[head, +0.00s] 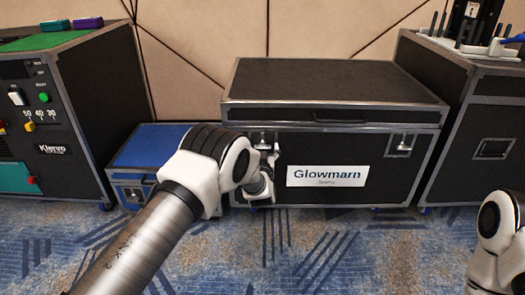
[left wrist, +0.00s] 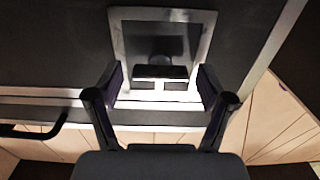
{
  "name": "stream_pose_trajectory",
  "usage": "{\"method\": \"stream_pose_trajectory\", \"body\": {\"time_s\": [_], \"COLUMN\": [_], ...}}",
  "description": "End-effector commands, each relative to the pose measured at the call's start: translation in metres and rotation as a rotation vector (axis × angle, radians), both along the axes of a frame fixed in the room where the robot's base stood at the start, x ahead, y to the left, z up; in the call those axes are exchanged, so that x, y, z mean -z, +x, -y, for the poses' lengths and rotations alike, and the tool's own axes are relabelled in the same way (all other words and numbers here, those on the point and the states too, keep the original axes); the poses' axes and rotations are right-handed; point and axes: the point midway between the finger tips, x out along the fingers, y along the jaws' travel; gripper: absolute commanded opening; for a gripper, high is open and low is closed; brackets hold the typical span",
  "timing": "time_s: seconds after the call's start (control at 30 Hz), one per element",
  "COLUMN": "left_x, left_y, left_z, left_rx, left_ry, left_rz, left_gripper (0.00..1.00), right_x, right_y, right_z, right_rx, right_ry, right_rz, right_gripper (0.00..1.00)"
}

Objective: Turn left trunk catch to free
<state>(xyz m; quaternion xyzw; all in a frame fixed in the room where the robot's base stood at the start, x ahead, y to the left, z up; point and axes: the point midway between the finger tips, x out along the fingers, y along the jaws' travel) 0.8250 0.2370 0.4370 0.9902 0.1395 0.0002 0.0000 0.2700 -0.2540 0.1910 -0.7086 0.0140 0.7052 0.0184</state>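The black trunk (head: 330,160) with silver edges and a "Glowmarn" label stands against the wall. In the left wrist view the catch (left wrist: 160,73) is a dark wing piece over a square metal recessed plate (left wrist: 205,30). My left gripper (head: 266,172) is at the trunk's front by this catch. In the left wrist view its fingers (left wrist: 160,88) are apart, one on each side of the catch, with gaps visible. My right gripper is out of view; only part of that arm shows.
The trunk's right catch (head: 402,145) is at its front right. A blue case (head: 150,147) stands to the left, beside a black rack (head: 95,90) with a green top. Another black case (head: 480,125) stands at right. Patterned carpet (head: 330,245) in front is clear.

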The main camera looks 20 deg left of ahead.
Motion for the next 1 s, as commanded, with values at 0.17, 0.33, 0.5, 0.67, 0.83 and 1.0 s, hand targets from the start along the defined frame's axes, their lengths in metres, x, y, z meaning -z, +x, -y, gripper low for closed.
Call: {"method": "stream_pose_trajectory", "body": {"time_s": [0.17,0.33,0.5,0.67,0.83,1.0], "left_x": [0.0,0.0,0.0,-0.001,-0.002,-0.002], "left_y": [0.0,0.0,0.0,0.0,0.0,-0.001], "left_z": [0.0,0.0,0.0,0.0,0.0,-0.001], "left_rx": [0.0,0.0,0.0,0.0,0.0,0.0], "left_ry": [0.0,-0.002,-0.023,-0.079,-0.184,-0.324], "left_rz": [0.0,0.001,0.007,0.022,0.052,0.091], "left_gripper": [0.23,0.23,0.23,0.23,0.23,0.23], "right_x": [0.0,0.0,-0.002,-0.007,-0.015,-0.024], "right_y": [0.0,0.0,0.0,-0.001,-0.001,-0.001], "right_z": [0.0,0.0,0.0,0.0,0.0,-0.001], "right_rx": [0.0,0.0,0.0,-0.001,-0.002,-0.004], "right_ry": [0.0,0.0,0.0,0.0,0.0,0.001], "right_rz": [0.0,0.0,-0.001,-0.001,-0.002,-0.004], "right_gripper": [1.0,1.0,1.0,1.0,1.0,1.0]}}
